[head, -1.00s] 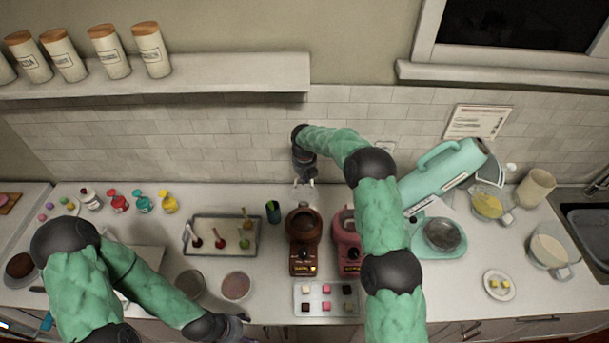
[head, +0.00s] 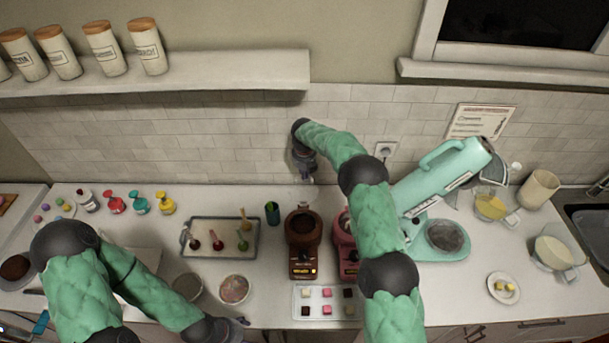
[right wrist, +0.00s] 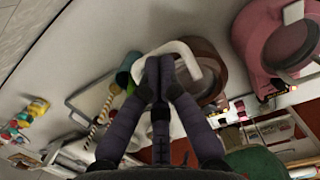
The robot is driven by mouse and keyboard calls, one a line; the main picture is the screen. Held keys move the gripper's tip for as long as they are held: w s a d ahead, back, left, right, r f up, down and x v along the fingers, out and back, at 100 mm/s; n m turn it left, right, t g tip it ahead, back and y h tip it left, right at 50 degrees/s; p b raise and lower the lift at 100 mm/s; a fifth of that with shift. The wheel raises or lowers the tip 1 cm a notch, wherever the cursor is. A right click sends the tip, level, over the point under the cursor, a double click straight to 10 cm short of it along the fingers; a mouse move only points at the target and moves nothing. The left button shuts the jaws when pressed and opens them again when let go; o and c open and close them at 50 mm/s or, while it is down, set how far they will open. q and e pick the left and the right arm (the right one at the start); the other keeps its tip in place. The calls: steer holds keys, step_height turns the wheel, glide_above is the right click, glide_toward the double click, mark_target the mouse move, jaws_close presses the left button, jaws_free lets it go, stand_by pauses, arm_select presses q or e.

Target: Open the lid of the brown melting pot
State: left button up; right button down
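The brown melting pot (head: 303,256) stands on the counter, left of a pink pot. Its round dark brown top (head: 303,224) faces up; I cannot tell there whether the lid is raised. My right gripper (head: 309,180) is just behind and above it, pointing down. In the right wrist view, the right gripper's fingers (right wrist: 158,68) are together, in front of a pale curved loop (right wrist: 182,47) beside the brown pot (right wrist: 215,62). Whether they pinch the loop is unclear. My left gripper (head: 240,321) is low at the counter's front edge, too small to read.
The pink pot (head: 344,256) stands close to the right, partly behind my right arm. A tray of candies (head: 324,290) lies in front. A tray with dipped sticks (head: 205,249) and a dark cup (head: 272,212) are to the left. A mint mixer (head: 440,182) stands further right.

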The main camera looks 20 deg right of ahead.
steer(key=shift+w, duration=0.1)
step_height(320, 180, up, 7)
steer(key=s, duration=0.1)
steer(key=shift+a+r, duration=0.15)
steer(key=shift+r, duration=0.05)
